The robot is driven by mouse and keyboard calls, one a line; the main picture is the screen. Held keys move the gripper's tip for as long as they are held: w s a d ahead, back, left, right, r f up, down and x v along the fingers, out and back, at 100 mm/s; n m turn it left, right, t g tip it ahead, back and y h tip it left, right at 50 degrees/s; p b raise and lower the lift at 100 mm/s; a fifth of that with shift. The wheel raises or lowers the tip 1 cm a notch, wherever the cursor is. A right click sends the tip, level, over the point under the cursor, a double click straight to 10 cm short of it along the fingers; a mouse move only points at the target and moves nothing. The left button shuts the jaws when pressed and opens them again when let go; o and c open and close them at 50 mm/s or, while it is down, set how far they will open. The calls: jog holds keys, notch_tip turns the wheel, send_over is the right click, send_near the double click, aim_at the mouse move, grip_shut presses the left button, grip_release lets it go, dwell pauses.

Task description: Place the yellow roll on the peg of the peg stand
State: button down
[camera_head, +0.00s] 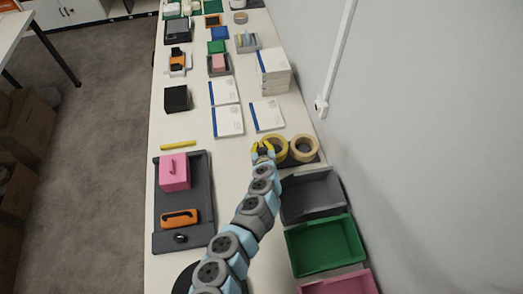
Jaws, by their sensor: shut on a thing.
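The yellow roll (284,144) is a ring near the right side of the long white table. The arm hides part of the roll's near side. A tan roll (304,148) is right beside it, over a dark flat base (316,159) that looks like part of the peg stand. I cannot make out a peg. I cannot tell whether the yellow roll touches the table or the base.
A grey bin (314,193), a green bin (325,246) and a pink bin (345,284) line the near right edge. A dark tray (197,215) with a pink block (174,173) lies left. White boxes (267,114) stand behind. The wall closes the right side.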

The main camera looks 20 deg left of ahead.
jog(key=shift+w+f, duration=0.15)
jog(key=shift+f, duration=0.05)
jog(key=shift+f+b, duration=0.35)
jog(key=shift+f, duration=1.2)
jog(key=shift+f, duration=0.1)
jog(key=c, duration=1.2)
grip_release()
